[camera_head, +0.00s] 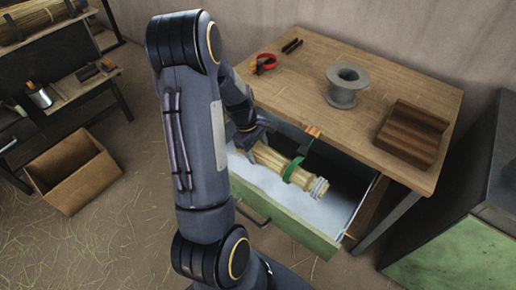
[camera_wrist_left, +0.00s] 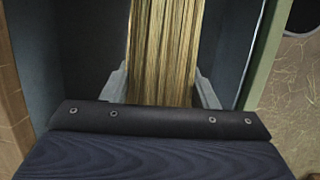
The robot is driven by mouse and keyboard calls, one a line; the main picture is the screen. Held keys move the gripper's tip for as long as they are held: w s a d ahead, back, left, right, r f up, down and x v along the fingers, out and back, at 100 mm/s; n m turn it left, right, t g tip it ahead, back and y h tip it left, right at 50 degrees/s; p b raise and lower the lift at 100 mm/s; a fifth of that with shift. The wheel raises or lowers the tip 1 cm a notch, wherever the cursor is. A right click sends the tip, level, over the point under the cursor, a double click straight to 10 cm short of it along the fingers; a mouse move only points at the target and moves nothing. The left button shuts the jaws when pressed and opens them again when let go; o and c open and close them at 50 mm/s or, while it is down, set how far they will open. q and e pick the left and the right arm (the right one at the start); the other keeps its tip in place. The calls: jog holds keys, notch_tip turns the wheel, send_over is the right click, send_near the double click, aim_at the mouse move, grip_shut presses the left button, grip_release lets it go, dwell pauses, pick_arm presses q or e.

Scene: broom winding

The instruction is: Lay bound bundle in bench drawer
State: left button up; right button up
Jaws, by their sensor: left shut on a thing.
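The bound bundle (camera_head: 272,158) is a straw-coloured sheaf with a green band and pale wire winding near its right end. My left gripper (camera_head: 250,138) is shut on the bundle near its left end. In the left wrist view the straw (camera_wrist_left: 163,55) runs between the two fingers (camera_wrist_left: 160,92). The bench drawer (camera_head: 318,240) is pulled open, with a green front and a pale inside. The bundle is over the drawer's opening, within its outline; I cannot tell whether it touches the bottom. My right gripper is not in view.
The wooden bench top (camera_head: 310,75) holds a grey spool (camera_head: 346,88), a red-handled item (camera_head: 266,62) and a brown grooved block (camera_head: 411,135). A cardboard box (camera_head: 75,170) stands on the straw-strewn floor at left. A green-sided cabinet (camera_head: 450,258) stands at right.

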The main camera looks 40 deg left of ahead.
pick_arm(q)
jog(key=b, duration=0.6)
send_over(260, 175)
jog(key=f, duration=0.5)
jog(key=a+f, duration=0.1)
jog(key=f, duration=0.1)
jog(key=shift+s+f, duration=0.15)
jog(key=shift+s, duration=0.05)
jog(key=shift+f+b, duration=1.05)
jog(key=shift+f, duration=0.55)
jog(key=o, duration=1.1)
jog(key=shift+r, duration=0.15)
jog(key=p+v, duration=0.2)
jog(key=v, duration=0.5)
jog(key=shift+r, duration=0.25)
